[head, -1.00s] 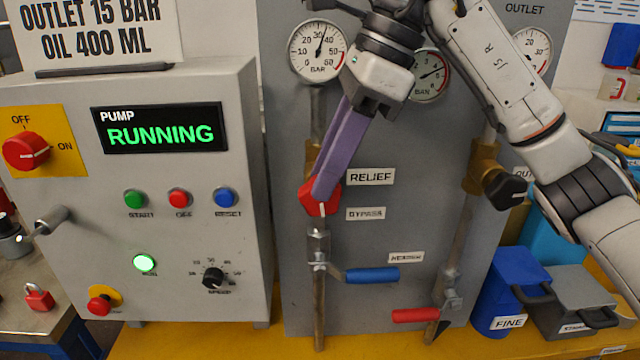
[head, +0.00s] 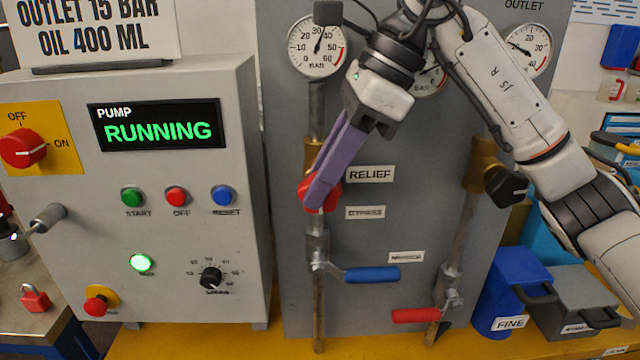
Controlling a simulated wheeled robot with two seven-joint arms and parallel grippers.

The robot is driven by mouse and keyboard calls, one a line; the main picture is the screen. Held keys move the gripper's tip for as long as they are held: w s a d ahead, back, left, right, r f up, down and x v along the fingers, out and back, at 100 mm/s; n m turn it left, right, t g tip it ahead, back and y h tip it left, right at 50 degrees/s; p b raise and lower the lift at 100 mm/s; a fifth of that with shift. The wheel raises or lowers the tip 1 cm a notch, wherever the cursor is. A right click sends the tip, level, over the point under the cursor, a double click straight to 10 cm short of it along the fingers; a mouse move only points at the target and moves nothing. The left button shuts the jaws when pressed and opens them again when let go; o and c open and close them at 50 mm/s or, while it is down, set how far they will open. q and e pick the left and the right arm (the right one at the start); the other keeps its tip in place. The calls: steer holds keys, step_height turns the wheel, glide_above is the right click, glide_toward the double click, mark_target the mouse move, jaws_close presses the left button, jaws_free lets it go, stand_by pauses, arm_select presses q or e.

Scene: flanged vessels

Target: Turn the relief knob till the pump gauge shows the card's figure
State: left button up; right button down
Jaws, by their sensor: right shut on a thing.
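The red relief knob (head: 305,192) is on the grey panel, left of the RELIEF label (head: 370,174). My right gripper (head: 320,195) has its purple fingers shut on the knob and hides much of it. The pump gauge (head: 316,47), marked 0 to 60 BAR, is above; its needle points nearly straight up, slightly right, a little past 30. The card (head: 95,25) at top left reads OUTLET 15 BAR and OIL 400 ML; its top is cut off. My left gripper is out of view.
The pump display (head: 158,125) reads RUNNING. A blue lever (head: 372,274) and red lever (head: 416,315) are below the knob. The outlet gauge (head: 527,50) is at upper right; my wrist partly covers a middle gauge (head: 430,80). A black-handled valve (head: 507,186) stands right.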

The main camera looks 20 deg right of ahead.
steer(key=c, duration=1.9)
jaws_free()
steer(key=shift+r, duration=0.1)
steer(key=p+v, duration=0.1)
steer(key=v, duration=0.9)
